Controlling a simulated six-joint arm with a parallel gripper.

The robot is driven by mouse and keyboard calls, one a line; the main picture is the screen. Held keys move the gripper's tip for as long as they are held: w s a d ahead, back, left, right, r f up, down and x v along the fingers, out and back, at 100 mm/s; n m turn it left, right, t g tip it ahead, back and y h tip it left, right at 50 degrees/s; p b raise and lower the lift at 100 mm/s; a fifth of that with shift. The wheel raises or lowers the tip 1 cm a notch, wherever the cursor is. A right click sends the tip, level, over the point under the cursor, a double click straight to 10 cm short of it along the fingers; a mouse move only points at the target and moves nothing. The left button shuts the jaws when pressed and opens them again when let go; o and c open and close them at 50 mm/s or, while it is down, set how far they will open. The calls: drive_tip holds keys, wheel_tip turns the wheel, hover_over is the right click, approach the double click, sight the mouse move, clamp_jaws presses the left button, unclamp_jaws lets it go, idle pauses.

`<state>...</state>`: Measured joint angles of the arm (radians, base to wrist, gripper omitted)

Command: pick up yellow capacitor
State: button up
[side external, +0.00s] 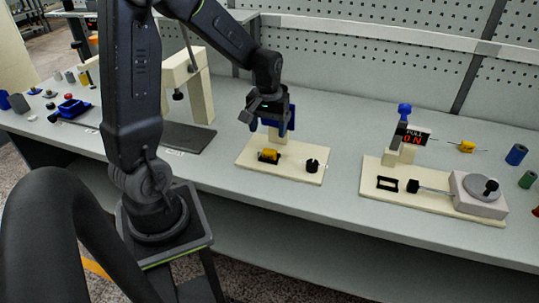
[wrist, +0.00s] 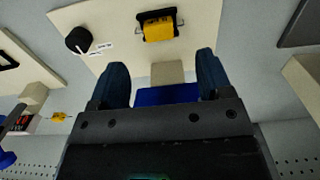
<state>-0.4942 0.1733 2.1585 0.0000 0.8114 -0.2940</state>
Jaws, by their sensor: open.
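A yellow part (side external: 269,155) sits in a dark cradle on the middle cream board (side external: 298,172). It also shows in the wrist view (wrist: 158,31), at the top centre, beyond my fingertips. A second yellow piece (side external: 467,146) with thin wire leads lies on the bench at the right; it shows small at the left of the wrist view (wrist: 58,117). I cannot tell for certain which is the capacitor. My gripper (side external: 270,118) is open above the back of the middle board, apart from both yellow pieces. A blue block (wrist: 167,95) shows between its fingers.
A black knob (side external: 312,165) is on the middle board. Blue (side external: 516,154) and green cylinders lie farther right. A cream stand (side external: 187,85) is at the left.

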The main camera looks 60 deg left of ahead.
sight(269, 153)
drive_tip(key=f, duration=0.8)
drive_tip(key=shift+d, duration=0.25)
drive_tip(key=shift+c, duration=0.4)
drive_tip(key=c, duration=1)
drive_tip(key=shift+r, duration=0.1)
